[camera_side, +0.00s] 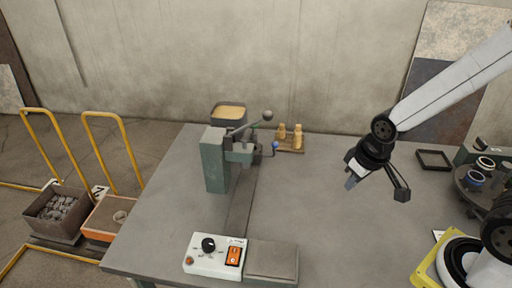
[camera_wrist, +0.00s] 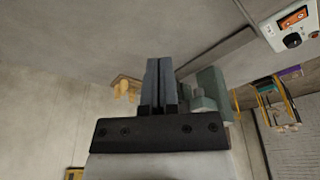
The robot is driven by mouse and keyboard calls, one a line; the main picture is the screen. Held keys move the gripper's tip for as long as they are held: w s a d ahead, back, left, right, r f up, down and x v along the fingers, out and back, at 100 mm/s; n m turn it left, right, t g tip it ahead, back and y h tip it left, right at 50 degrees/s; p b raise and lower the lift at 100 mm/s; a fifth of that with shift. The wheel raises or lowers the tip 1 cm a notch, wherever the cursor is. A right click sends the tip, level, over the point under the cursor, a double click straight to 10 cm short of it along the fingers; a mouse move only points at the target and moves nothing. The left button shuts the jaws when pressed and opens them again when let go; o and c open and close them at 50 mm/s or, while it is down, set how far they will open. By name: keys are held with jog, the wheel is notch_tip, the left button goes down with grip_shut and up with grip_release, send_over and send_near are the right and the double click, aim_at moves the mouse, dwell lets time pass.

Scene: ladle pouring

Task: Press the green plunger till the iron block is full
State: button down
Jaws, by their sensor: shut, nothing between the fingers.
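A grey-green machine (camera_side: 214,165) stands towards the back left of the table, with a grey pot (camera_side: 228,113) of tan contents behind it. It has a lever ending in a dark ball (camera_side: 267,115) and a blue knob (camera_side: 276,145). I cannot clearly pick out the green plunger or the iron block among its small parts, nor see any fill level. My gripper (camera_side: 351,182) is shut and empty, in the air to the right of the machine. In the wrist view, its fingers (camera_wrist: 160,64) are together, with the machine (camera_wrist: 212,88) behind them to the right.
A wooden stand with yellow figures (camera_side: 298,138) sits right of the machine. A white control box (camera_side: 215,256) and a grey slab (camera_side: 271,262) are at the front. A dark square frame (camera_side: 434,160) and a round holder with cups lie right. The table's middle is clear.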

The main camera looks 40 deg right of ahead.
dwell(0.3)
notch_tip(320, 180, up, 7)
jog(key=m+t+y, duration=0.4)
jog(key=m+t, duration=0.2)
jog(key=m, duration=1.6)
send_over(246, 120)
jog(key=s+d, duration=0.2)
jog(key=s, duration=0.1)
jog(key=shift+w+d+r, duration=0.1)
jog(key=shift+w+r, duration=0.05)
jog(key=shift+f, duration=0.2)
jog(key=shift+f, duration=4.2)
